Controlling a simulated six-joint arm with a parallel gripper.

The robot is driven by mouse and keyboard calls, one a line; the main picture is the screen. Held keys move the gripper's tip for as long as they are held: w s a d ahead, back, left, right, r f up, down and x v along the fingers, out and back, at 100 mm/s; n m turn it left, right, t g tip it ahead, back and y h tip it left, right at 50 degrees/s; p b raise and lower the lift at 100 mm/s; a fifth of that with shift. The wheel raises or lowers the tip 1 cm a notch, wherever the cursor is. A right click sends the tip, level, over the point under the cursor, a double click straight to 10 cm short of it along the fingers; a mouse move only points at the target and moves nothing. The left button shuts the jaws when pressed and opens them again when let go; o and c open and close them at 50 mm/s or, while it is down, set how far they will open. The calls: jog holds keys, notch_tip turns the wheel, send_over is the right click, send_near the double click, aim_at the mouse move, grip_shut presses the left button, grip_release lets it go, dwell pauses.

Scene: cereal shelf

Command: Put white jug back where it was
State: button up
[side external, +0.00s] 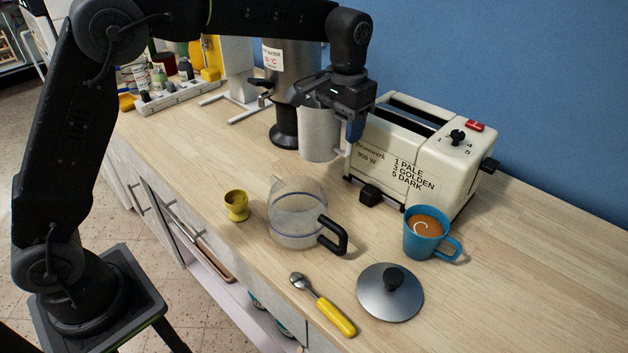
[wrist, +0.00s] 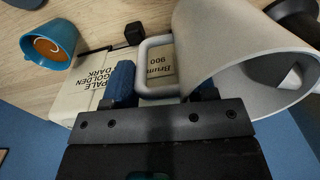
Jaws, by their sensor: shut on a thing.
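The white jug (side external: 318,136) is upright in the side view, between the metal water boiler (side external: 284,62) and the cream toaster (side external: 408,150). My gripper (side external: 354,130) is shut on its handle, on the toaster side. In the wrist view the blue fingers of my gripper (wrist: 163,88) lie at the handle, and the jug's body (wrist: 225,35) fills the upper right. The jug appears raised, but whether its base clears the counter is hard to tell.
A glass pot (side external: 297,215) with a black handle, a yellow cup (side external: 236,206), a yellow-handled spoon (side external: 325,305), a metal lid (side external: 389,291) and a blue mug (side external: 425,234) of orange-brown drink stand nearer. Bare counter (side external: 190,150) lies left of the boiler base.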

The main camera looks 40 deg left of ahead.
aim_at(336, 151)
jog(key=shift+a, duration=0.95)
jog(key=shift+w+d+r, duration=0.15)
jog(key=shift+w+r, duration=0.1)
jog(key=shift+r, duration=0.1)
jog(key=shift+n, duration=0.3)
notch_tip(336, 151, down, 10)
jog(key=shift+r, duration=0.15)
jog(key=o, duration=1.3)
jog(key=shift+f, duration=0.2)
jog(key=shift+c, duration=0.2)
jog(key=shift+r, duration=0.1)
notch_tip(336, 151, up, 12)
jog(key=shift+s+d+r, duration=0.1)
jog(key=shift+d+r, duration=0.05)
